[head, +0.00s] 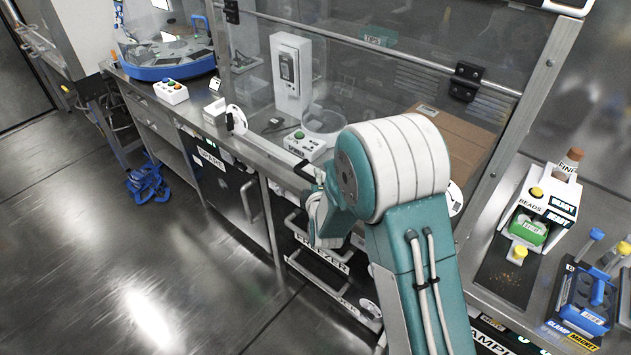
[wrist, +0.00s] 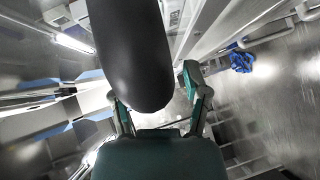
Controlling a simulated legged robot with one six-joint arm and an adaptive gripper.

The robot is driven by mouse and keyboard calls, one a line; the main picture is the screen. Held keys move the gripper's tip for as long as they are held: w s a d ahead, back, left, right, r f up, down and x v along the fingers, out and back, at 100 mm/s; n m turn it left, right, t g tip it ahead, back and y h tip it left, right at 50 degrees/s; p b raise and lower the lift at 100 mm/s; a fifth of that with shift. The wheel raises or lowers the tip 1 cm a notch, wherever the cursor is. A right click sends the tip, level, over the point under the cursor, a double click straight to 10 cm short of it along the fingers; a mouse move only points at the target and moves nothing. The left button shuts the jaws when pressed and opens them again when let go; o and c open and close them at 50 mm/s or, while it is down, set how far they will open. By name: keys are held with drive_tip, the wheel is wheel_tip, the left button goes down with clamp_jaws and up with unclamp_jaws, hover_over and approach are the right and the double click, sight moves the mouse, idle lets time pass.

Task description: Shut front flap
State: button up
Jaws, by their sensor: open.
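The front flap (head: 400,65) is a clear panel on the glass-fronted enclosure, with black hinges (head: 467,82) along a metal bar. Glass shows above and below the bar; I cannot tell how far the flap stands open. White round fittings (head: 236,120) sit near the enclosure's lower front edge, one at each side. My gripper (head: 318,215) is low in front of this edge, partly hidden by my arm. In the wrist view, its fingers (wrist: 155,90) are spread apart. A large dark rounded shape (wrist: 130,50) reaches between them; I cannot tell what it is or whether they touch.
Inside the enclosure are a white device (head: 290,65), a clear round vessel (head: 323,122) and a cardboard box (head: 445,138). Freezer drawers (head: 318,255) with handles lie below. A bead dispenser (head: 540,205) and clamp rack (head: 585,300) stand right. Open floor (head: 150,270) lies left.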

clamp_jaws()
drive_tip(key=shift+w+d+f+n+t, duration=0.2)
drive_tip(key=shift+w+d, duration=0.4)
drive_tip(key=shift+w, duration=0.15)
drive_tip(key=shift+w+d+f+n+t, duration=0.2)
drive_tip(key=shift+w+d, duration=0.35)
drive_tip(key=shift+w, duration=0.15)
unclamp_jaws()
drive_tip(key=shift+w, duration=0.1)
drive_tip(key=s+d+r, duration=0.1)
drive_tip(key=s, duration=1)
drive_tip(key=shift+s+d+r, duration=0.25)
drive_tip(key=shift+s+d, duration=0.05)
drive_tip(key=shift+s, duration=0.05)
